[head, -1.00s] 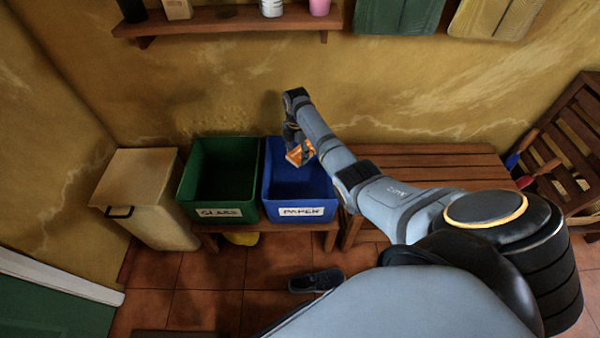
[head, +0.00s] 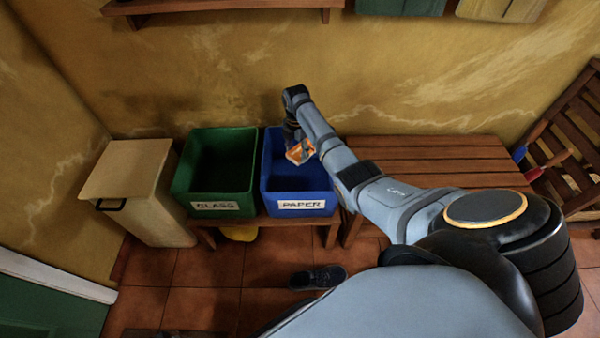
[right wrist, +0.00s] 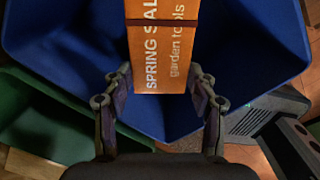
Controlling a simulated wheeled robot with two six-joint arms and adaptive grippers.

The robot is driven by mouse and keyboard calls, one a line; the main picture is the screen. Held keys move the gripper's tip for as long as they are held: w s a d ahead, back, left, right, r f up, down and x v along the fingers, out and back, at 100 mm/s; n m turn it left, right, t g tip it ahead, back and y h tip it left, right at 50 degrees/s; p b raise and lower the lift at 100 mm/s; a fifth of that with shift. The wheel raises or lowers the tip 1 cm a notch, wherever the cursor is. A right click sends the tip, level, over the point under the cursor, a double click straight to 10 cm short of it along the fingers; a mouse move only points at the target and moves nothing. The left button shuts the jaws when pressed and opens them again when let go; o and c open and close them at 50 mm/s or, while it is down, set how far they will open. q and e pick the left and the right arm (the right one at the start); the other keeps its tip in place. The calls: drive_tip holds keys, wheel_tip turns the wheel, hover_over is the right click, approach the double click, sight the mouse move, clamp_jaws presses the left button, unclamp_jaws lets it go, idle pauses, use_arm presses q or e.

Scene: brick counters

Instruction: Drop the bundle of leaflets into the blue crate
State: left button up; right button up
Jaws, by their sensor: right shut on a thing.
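The bundle of leaflets (head: 299,151) is orange and white, with a dark band around it and "SPRING SALE garden tools" on it in the right wrist view (right wrist: 163,50). My right gripper (head: 294,140) is shut on it and holds it over the opening of the blue crate (head: 300,205). The crate is labelled PAPER. In the right wrist view the fingers (right wrist: 160,85) are on both sides of the bundle, with the blue crate (right wrist: 60,50) around and below it. My left gripper is not in view.
A green crate (head: 215,207) labelled GLASS stands directly left of the blue one, both on a low wooden bench. A cream lidded bin (head: 140,195) stands further left. A slatted wooden bench (head: 440,155) is to the right. A dark shoe (head: 318,278) lies on the tiled floor.

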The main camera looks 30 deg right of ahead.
drive_tip(key=o, duration=1.1)
drive_tip(key=shift+r, duration=0.1)
drive_tip(key=shift+w+r, duration=0.1)
drive_tip(key=shift+r, duration=0.3)
wheel_tip(320, 180, up, 11)
